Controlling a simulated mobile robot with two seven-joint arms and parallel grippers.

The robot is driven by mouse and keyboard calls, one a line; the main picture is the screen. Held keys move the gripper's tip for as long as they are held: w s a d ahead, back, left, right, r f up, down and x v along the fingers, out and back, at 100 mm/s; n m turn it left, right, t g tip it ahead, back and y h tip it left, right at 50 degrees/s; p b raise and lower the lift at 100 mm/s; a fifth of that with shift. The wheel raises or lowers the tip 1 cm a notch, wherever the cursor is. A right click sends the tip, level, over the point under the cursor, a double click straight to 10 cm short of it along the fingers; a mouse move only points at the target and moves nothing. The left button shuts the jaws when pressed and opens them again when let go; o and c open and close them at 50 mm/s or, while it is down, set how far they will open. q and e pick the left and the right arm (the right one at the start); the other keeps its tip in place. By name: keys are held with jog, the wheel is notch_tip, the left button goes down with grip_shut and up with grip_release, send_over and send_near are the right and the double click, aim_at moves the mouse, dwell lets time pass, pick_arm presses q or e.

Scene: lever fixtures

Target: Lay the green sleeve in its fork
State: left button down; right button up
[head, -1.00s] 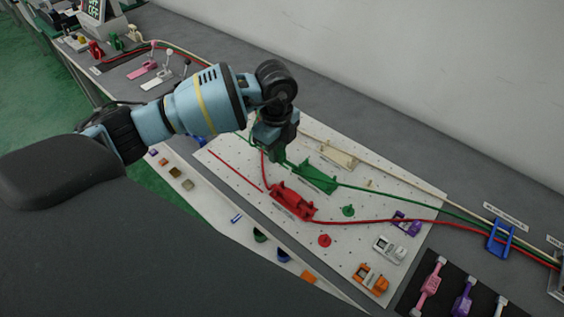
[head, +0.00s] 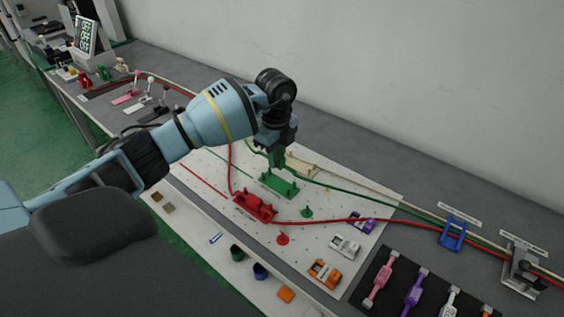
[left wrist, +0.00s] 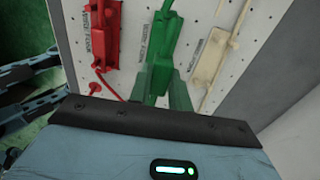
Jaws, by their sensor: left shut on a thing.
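The green fork (head: 280,187) is a green holder fixed on the white perforated board (head: 328,193), between a red holder and a cream one. It also shows at the top middle of the left wrist view (left wrist: 165,42). My left gripper (head: 277,154) points down just above the fork and is shut on the green sleeve (head: 277,160). The gripper's fingers hide much of the sleeve, and I cannot tell whether it touches the fork. A green cable (head: 335,187) runs from there to the right. My right gripper is not in view.
The red holder (head: 255,207) with its red cable stands on the near side. The cream holder (head: 300,165) is behind. A blue cable clip (head: 453,234) and small coloured parts lie to the right. A wall closes the back.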

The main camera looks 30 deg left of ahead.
aim_at(279, 184)
pick_arm(q)
jog(key=shift+w+d, duration=0.1)
jog(key=shift+d, duration=0.05)
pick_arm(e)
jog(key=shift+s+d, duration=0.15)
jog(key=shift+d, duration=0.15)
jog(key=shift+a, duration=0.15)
